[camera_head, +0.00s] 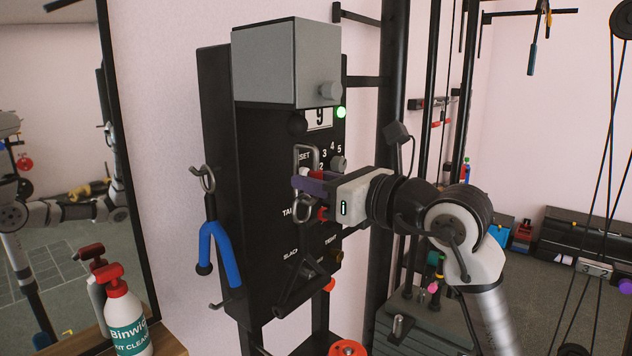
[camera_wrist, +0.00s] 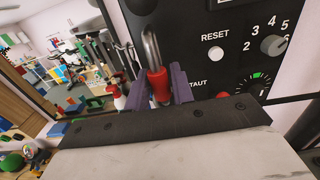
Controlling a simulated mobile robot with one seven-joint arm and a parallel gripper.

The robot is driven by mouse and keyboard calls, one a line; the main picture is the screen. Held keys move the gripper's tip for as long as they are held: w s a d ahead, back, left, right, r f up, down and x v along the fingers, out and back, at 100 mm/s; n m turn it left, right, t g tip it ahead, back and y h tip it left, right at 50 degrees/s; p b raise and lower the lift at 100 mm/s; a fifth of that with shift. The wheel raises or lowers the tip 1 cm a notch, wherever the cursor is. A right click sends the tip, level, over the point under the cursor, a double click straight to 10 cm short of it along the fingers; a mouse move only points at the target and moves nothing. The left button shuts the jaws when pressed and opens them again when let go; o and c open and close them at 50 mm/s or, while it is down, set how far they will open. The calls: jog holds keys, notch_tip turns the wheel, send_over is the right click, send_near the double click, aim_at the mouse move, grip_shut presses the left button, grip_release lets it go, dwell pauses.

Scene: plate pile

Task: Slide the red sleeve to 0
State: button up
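The red sleeve (camera_wrist: 158,86) sits at the lower end of a bent metal rod (camera_wrist: 151,48) in the wrist view. In the head view, a little red of the sleeve (camera_head: 316,174) shows just below a metal loop (camera_head: 305,155) on the dark panel. My gripper (camera_wrist: 159,90) has purple fingers on both sides of the sleeve, with no clear gap, and seems shut on it. The head view shows my gripper (camera_head: 309,186) in front of the panel, partly covering the dial and lettering. No 0 mark is readable.
The black panel (camera_head: 262,215) carries a display reading 9, a green light, knobs and a numbered dial (camera_wrist: 273,45). A RESET button (camera_wrist: 215,53) is close to the right. A blue forked strap (camera_head: 221,250) hangs at the panel's left side. A spray bottle (camera_head: 124,312) stands lower left.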

grip_shut()
jog(key=shift+r, duration=0.2)
jog(key=shift+r+p, duration=0.6)
jog(key=shift+r, duration=0.4)
jog(key=shift+o, duration=2.3)
grip_release()
